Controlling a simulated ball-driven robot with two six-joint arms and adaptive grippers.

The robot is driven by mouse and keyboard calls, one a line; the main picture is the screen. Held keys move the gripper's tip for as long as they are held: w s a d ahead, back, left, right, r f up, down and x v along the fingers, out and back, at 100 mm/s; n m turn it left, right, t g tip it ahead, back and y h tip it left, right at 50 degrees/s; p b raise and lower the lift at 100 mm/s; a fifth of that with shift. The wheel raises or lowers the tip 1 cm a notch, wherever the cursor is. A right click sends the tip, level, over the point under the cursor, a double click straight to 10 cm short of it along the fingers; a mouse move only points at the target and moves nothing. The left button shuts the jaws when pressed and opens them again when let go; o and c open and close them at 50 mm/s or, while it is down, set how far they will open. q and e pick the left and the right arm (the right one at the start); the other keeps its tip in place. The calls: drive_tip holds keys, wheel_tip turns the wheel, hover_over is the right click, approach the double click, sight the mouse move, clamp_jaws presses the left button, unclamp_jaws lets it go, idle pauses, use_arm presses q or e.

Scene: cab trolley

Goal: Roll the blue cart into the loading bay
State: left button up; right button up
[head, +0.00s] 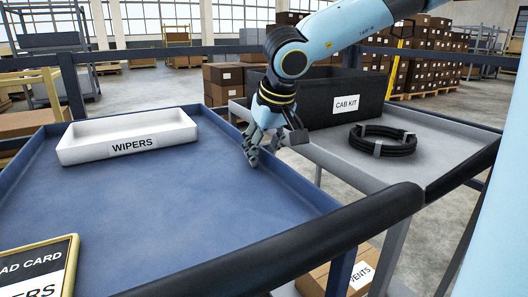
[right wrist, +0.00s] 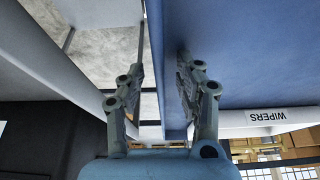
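The blue cart (head: 150,200) fills the left and middle of the head view, with a shallow blue tray top. A black handle bar (head: 330,232) runs along its near side. My right gripper (head: 262,160) points down at the cart's right rim. In the right wrist view its fingers (right wrist: 160,85) stand apart, one on each side of the blue rim (right wrist: 168,100); a gap shows between the left finger and the rim. Whether the right finger touches the rim I cannot tell. My left gripper is out of view. I cannot make out a marked loading bay.
A white WIPERS bin (head: 130,137) and a yellow-framed load card (head: 40,270) are on the blue cart. Close on its right stands a grey cart (head: 440,160) with a black CAB KIT box (head: 320,98) and a black cable coil (head: 382,140). Cartons (head: 225,80) are stacked behind.

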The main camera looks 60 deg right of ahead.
drive_tip(key=shift+c, duration=0.4)
clamp_jaws()
